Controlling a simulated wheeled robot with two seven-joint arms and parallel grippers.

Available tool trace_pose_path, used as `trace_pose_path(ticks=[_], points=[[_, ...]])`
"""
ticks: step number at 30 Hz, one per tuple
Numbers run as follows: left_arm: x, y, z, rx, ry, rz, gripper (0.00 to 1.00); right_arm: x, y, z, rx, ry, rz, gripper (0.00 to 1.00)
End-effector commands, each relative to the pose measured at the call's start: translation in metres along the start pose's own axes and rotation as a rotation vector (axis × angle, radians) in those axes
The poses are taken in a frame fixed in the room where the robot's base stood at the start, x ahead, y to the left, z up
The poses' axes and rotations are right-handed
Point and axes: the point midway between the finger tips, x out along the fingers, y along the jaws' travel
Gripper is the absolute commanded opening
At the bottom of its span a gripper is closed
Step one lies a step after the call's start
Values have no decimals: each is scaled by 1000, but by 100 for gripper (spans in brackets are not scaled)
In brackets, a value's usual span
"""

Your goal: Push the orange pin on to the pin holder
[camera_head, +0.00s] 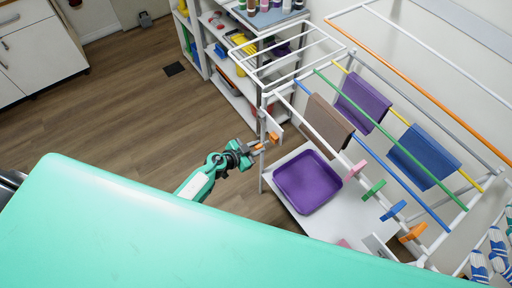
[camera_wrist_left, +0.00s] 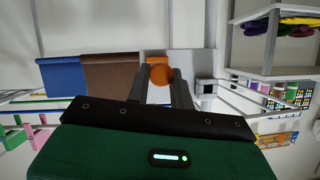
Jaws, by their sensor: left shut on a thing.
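My left gripper (camera_head: 264,143) is at the left end of the drying rack, shut on an orange pin (camera_head: 273,137). In the left wrist view the same pin (camera_wrist_left: 161,73) shows between the two fingers (camera_wrist_left: 162,88), in front of a pale flat panel (camera_wrist_left: 187,62). I cannot tell whether the pin touches it. In the head view a small white panel (camera_head: 273,122) hangs at the rack's left corner, by the pin. Pink (camera_head: 355,169), green (camera_head: 373,190), blue (camera_head: 393,211) and orange (camera_head: 412,233) pins sit along the rack's front rail. My right gripper is not in view.
The rack's white posts and rails stand close to my left gripper. A purple tray (camera_head: 307,181) lies on the lower shelf. Brown (camera_head: 327,125), purple (camera_head: 364,101) and blue (camera_head: 423,155) cloths hang on the bars. The wooden floor (camera_head: 150,110) is mostly clear.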

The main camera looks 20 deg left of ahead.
Motion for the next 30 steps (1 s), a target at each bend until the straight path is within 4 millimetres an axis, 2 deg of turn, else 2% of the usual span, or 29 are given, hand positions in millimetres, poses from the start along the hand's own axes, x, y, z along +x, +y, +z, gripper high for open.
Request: trace_pose_path(ticks=[11,30], points=[[0,0,-1,-1,-1,0,0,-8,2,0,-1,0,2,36],[0,0,-1,0,0,0,0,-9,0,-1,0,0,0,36]])
